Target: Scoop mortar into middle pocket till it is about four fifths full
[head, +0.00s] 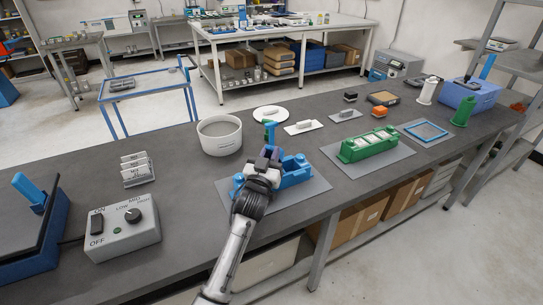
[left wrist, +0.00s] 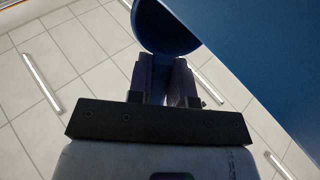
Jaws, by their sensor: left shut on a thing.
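A blue mould (head: 297,172) sits on a grey mat on the bench. My left arm and gripper (head: 268,156) are over its left part and hide its pockets, so the middle pocket's fill cannot be seen. In the left wrist view the gripper (left wrist: 166,82) is shut on a dark blue scoop with a rounded bowl (left wrist: 166,28). I cannot tell whether the scoop holds mortar. A large blue surface (left wrist: 265,55) fills the right of that view. A pale tub (head: 221,145) with grey contents stands left of the mould. My right gripper is out of view.
A green mould (head: 371,147) with pale blocks stands on a mat to the right. A control box (head: 122,236) is at the front left. White plates (head: 303,128) lie behind.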

